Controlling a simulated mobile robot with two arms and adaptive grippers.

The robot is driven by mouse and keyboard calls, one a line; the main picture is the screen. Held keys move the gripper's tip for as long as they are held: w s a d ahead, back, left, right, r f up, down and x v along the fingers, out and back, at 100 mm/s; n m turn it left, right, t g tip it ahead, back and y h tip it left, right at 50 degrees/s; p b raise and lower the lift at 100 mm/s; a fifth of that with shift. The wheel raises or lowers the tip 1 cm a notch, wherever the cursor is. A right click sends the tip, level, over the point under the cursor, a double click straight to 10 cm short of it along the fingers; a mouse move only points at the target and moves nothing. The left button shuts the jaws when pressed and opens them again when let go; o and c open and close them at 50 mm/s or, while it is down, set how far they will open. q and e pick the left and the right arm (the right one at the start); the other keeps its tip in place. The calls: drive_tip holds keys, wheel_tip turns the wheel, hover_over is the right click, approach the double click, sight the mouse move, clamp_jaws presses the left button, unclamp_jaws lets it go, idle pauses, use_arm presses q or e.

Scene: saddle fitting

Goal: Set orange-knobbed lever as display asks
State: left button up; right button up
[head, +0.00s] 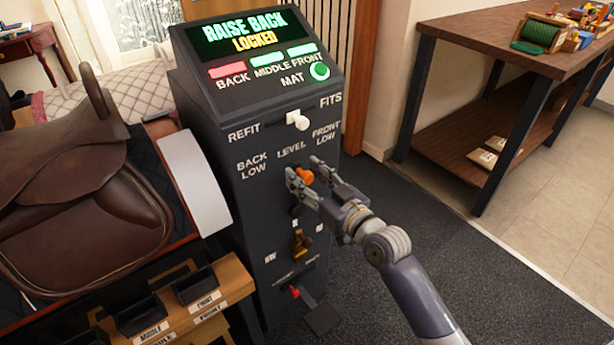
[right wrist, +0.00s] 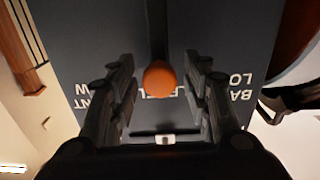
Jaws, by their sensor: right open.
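The orange-knobbed lever (head: 305,176) is on the front of the dark console, under the label LEVEL, between BACK LOW and FRONT LOW. My right gripper (head: 305,178) is open around the orange knob. In the right wrist view the orange knob (right wrist: 160,78) is between the two open fingers (right wrist: 160,95), with gaps on both sides. The display (head: 245,32) reads RAISE BACK, LOCKED. Below it the BACK light (head: 232,69) is red, and the MIDDLE and FRONT lights are green. My left gripper is not in view.
A white-knobbed lever (head: 298,120) sits above, between REFIT and FITS. A brass-coloured lever (head: 300,243) and a red-knobbed one (head: 294,292) are below. A brown saddle (head: 80,190) stands left; labelled bins (head: 195,285) are below it. A workbench (head: 500,40) is at right.

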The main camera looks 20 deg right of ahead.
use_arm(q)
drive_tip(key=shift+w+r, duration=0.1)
use_arm(e)
clamp_jaws()
drive_tip(key=shift+d, duration=0.15)
drive_tip(key=shift+w+d+m+p, duration=0.2)
drive_tip(key=shift+d+m, duration=0.2)
drive_tip(key=shift+d, duration=0.1)
drive_tip(key=shift+w+d+m+p, duration=0.15)
drive_tip(key=shift+w+d+m, duration=0.05)
drive_tip(key=shift+d+m, duration=0.25)
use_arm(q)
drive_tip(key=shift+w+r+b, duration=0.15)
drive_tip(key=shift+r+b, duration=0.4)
use_arm(e)
drive_tip(key=d+m, duration=0.1)
drive_tip(key=w+d+f+m, duration=0.1)
drive_tip(key=d+m, duration=0.1)
drive_tip(key=shift+w+d+f+m, duration=0.15)
drive_tip(key=shift+w+d+m, duration=0.1)
drive_tip(key=shift+d, duration=0.15)
